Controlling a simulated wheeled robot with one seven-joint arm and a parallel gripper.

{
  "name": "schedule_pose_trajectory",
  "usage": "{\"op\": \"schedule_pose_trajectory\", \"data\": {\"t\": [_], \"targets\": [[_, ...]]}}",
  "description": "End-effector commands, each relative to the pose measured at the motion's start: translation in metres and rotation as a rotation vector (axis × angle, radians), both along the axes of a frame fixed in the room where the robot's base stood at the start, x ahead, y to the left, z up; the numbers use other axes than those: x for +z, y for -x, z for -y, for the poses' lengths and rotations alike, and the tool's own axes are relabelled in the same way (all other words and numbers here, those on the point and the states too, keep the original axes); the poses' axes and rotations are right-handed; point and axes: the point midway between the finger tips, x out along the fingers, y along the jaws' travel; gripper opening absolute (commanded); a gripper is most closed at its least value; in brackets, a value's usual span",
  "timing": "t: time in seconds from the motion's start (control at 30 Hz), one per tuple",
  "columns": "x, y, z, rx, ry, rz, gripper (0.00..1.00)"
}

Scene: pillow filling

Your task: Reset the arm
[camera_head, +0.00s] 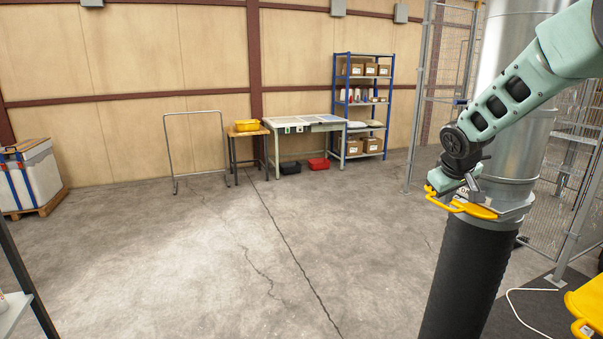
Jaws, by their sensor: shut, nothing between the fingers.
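My arm (515,98) reaches in from the upper right and bends down. My gripper (466,193) is at its lower end, small in the picture, with its fingers shut and nothing seen between them. It is close above a yellow handled part (470,208) on the collar of a large metal pipe; whether it touches that part I cannot tell. The pipe (517,150) is silver above and a black ribbed sleeve (462,275) hangs below the collar.
A wire mesh fence (425,95) stands behind the pipe. Another yellow part (588,300) and a white cable (520,318) are at lower right. A blue shelf rack (337,100), a worktable (307,129) and a metal frame (168,150) stand by the far wall. The middle floor is clear.

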Motion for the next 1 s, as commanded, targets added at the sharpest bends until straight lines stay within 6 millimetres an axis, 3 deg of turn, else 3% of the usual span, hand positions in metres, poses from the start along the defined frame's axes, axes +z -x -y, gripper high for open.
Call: {"op": "schedule_pose_trajectory", "data": {"t": [0.03,0.2,0.27,0.4,0.5,0.6,0.73,0.83,1.0], "targets": [[-0.016,0.016,-0.030,0.030,-0.034,-0.022,0.00],[-0.051,0.089,-0.126,0.127,-0.143,-0.128,0.00],[-0.063,0.120,-0.155,0.164,-0.172,-0.170,0.00],[-0.092,0.201,-0.211,0.254,-0.217,-0.278,0.00],[-0.113,0.264,-0.238,0.319,-0.230,-0.358,0.00],[-0.133,0.323,-0.252,0.373,-0.227,-0.430,0.00],[-0.153,0.380,-0.256,0.421,-0.214,-0.501,0.00],[-0.162,0.405,-0.254,0.441,-0.202,-0.533,0.00],[-0.164,0.417,-0.253,0.450,-0.197,-0.549,0.00]]}}
